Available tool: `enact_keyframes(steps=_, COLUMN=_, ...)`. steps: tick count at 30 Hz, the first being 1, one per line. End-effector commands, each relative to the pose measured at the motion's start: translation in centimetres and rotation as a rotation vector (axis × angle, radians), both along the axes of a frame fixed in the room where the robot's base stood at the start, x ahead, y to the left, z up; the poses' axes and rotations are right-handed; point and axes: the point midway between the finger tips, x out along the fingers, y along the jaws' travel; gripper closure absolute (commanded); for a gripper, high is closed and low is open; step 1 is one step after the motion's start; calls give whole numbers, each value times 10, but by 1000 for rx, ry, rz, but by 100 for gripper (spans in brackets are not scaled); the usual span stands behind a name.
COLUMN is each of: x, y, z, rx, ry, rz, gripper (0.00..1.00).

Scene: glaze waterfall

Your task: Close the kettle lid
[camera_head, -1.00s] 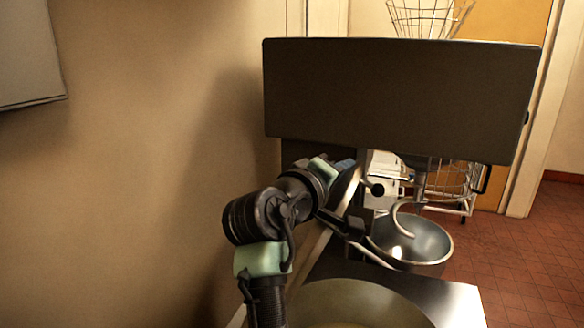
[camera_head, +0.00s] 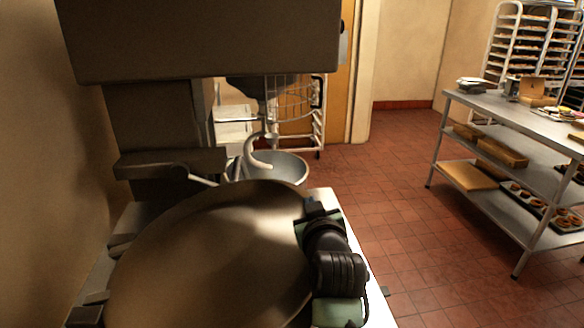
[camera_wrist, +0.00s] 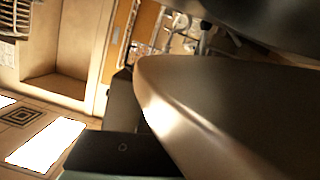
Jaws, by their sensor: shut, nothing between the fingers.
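The kettle lid (camera_head: 210,250) is a large, dull metal disc at the lower middle of the head view, its broad face towards me. Whether it rests flat on the kettle or stands tilted, I cannot tell; the kettle body beneath is hidden. My gripper (camera_head: 316,212) is at the lid's right edge, shut and empty. It looks close to the rim, but contact is unclear. In the wrist view the lid (camera_wrist: 230,110) fills the right side with its rounded edge, and a dark part of my gripper (camera_wrist: 120,155) shows at the bottom.
A wall is close on the left. A metal shelf table (camera_head: 510,130) with trays stands at the right. The red tiled floor (camera_head: 400,200) between is clear.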

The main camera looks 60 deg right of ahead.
Motion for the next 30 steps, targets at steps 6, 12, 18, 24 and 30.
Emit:
enact_keyframes(steps=6, x=-4, y=-3, z=-45, rx=59, ry=-72, rz=0, gripper=100)
enact_keyframes(steps=12, x=-5, y=-4, z=-58, rx=80, ry=-103, rz=0, gripper=100)
enact_keyframes(steps=18, x=-4, y=-4, z=-60, rx=85, ry=-109, rz=0, gripper=100)
enact_keyframes(steps=24, x=-4, y=-4, z=-59, rx=85, ry=-108, rz=2, gripper=100)
enact_keyframes(steps=30, x=-3, y=-3, z=-54, rx=83, ry=-108, rz=2, gripper=100)
